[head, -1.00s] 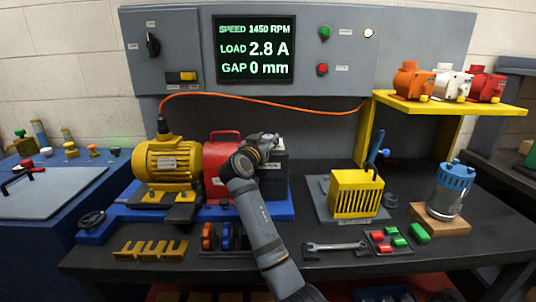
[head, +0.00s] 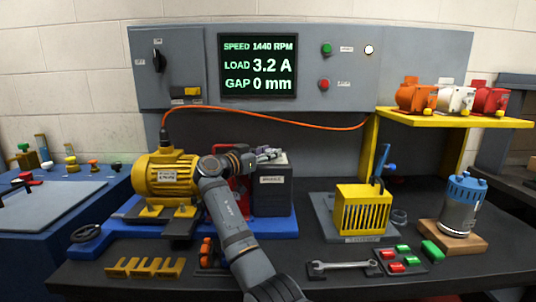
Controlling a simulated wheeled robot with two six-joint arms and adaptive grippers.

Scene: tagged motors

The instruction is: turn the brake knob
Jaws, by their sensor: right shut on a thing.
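The dark brake box (head: 272,198) with a pale label stands on the blue base, right of the yellow motor (head: 166,175). My right gripper (head: 268,155) lies along the top of this box, its fingers pointing right. It is shut on the brake knob, which its fingers hide. My right forearm and wrist cover much of the red guard (head: 240,183) between motor and box. The panel screen (head: 258,65) reads 1440 RPM, 3.2 A and gap 0 mm. My left gripper is not in view.
An orange cable (head: 290,118) arches behind the box. A yellow slotted box (head: 362,210), a wrench (head: 343,265) and a blue-topped canister (head: 462,205) are to the right. The yellow shelf (head: 455,116) juts out above. A handwheel (head: 86,233) is at left.

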